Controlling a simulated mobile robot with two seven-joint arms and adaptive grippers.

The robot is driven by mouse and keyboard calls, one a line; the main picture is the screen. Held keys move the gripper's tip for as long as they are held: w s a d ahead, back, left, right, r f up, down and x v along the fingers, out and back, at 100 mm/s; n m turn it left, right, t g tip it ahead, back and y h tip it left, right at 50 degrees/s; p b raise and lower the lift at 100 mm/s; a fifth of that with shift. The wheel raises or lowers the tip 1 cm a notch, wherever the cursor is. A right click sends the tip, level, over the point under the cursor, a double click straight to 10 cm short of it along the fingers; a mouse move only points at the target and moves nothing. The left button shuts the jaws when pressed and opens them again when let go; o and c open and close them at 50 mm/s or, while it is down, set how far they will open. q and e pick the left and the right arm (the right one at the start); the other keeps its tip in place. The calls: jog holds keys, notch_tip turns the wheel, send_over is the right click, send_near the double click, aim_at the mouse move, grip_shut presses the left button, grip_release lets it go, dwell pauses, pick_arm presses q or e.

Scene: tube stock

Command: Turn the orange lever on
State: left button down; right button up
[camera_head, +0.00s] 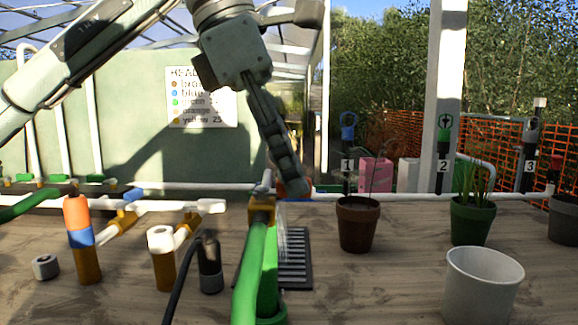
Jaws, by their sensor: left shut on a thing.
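My left gripper (288,178) comes down from the top left, its fingers closed together at the white pipe (400,196) along the back of the bench. A small patch of the orange lever (292,187) shows at the fingertips. The fingers hide most of it, so I cannot tell its angle. The gripper is shut on it. A brownish-yellow fitting (262,209) with a green hose (247,275) sits just below and left of the fingertips. My right gripper is not in view.
On the wooden bench stand a tube with an orange top (77,212), a white-topped tube (161,243), a black cylinder (210,263) and a grey ring (45,267). A brown pot (357,230), a green pot (472,222) and a white pot (482,290) stand at right.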

pick_arm(q)
jog(key=c, duration=1.5)
grip_release()
jog(key=v, duration=1.2)
